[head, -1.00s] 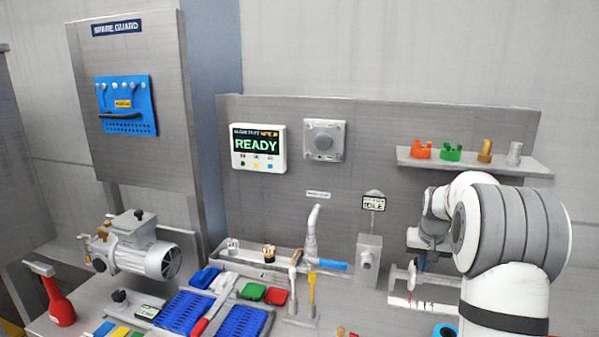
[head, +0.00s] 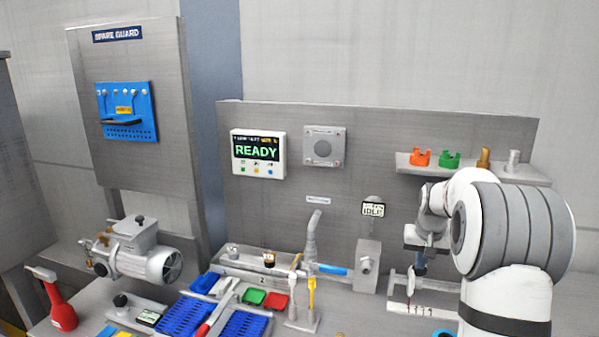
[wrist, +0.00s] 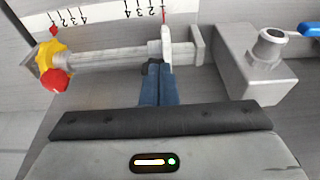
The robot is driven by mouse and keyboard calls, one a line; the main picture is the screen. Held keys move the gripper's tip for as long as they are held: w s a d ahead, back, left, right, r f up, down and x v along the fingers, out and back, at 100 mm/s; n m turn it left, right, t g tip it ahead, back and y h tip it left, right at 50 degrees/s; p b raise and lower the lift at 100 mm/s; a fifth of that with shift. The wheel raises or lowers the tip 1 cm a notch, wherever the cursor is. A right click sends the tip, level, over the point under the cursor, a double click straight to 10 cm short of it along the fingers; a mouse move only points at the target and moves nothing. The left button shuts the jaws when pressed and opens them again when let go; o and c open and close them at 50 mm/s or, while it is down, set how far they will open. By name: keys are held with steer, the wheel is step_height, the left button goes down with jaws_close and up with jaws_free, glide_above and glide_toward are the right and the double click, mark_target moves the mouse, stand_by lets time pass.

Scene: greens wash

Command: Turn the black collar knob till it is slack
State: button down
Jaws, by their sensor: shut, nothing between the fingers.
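In the wrist view, a pale collar (wrist: 178,48) sits around a grey horizontal rail (wrist: 105,57), with a red pointer at a numbered scale. A small black shape (wrist: 153,63) at the collar's front looks like the collar knob. It lies right at my fingertips and is partly hidden, so I cannot tell contact from a small gap. My gripper (wrist: 157,80) has its blue fingers together, with nothing held. In the head view, my gripper (head: 419,268) points down by the rail and the white scale (head: 425,308); the knob cannot be made out there.
A yellow knob (wrist: 48,55) with red parts is at the rail's left end. A grey block with a round spout (wrist: 262,65) stands to the right. In the head view, a panel reads READY (head: 257,150), a small sign reads IDLE (head: 373,210), and blue trays (head: 185,315) lie left.

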steer(key=v, duration=0.1)
steer(key=p+v, duration=0.1)
steer(key=shift+w+r, duration=0.2)
steer(key=shift+r, duration=0.25)
